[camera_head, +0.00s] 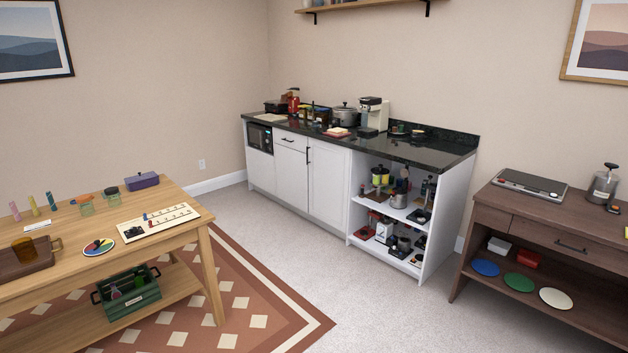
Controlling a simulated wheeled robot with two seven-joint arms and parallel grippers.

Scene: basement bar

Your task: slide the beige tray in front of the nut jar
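A flat beige piece (268,117) lies at the left end of the dark counter; it may be the beige tray, but it is too small to be sure. A red jar-like thing (293,101) stands behind it to the right. Two small lidded jars, one with an orange-pink lid (86,205) and one with a dark lid (113,197), stand on the wooden table at the left. I cannot tell which jar holds nuts. Neither of my grippers is in view.
The counter (425,154) also bears a slow cooker (345,116) and a coffee machine (374,113). The wooden table (190,245) stands left over a patterned rug. A dark brown sideboard (540,215) stands right. Grey carpet (330,265) between them is clear.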

